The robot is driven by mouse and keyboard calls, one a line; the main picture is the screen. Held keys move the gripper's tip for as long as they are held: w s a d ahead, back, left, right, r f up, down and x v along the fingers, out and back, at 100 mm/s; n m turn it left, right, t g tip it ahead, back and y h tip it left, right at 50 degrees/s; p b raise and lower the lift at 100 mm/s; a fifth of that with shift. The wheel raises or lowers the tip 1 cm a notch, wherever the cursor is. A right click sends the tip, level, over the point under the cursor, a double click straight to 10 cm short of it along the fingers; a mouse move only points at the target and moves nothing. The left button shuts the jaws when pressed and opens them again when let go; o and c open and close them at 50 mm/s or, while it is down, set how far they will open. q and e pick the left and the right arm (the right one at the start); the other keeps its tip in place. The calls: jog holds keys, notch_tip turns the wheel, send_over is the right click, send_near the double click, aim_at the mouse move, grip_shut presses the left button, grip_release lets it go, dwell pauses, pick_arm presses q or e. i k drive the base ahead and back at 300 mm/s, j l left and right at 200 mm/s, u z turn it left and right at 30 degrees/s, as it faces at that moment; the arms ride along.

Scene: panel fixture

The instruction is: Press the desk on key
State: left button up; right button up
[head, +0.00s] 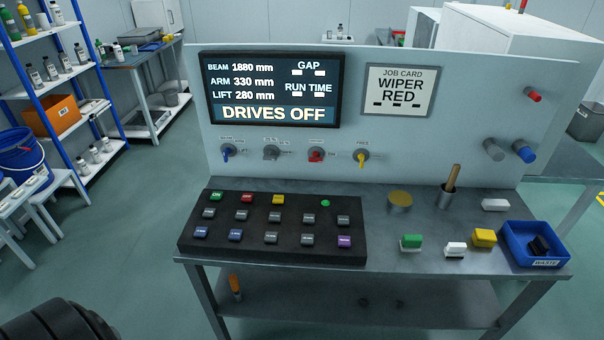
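A black key block (190,244) lies on the left half of the grey desk (415,268). A green key (216,196) sits at its back left corner; its small label seems to read ON. A red key (247,198) and a yellow key (278,199) stand in the same row. A small round green lamp or button (325,203) is farther right. Grey, blue and purple keys fill the rows in front. The screen (270,88) above reads DRIVES OFF. Neither of my grippers is in view.
Coloured knobs (361,156) line the upright panel (420,150). A dark ribbed part of mine shows bottom left.

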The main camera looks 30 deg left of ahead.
aim_at(216, 195)
jog(key=u, duration=1.15)
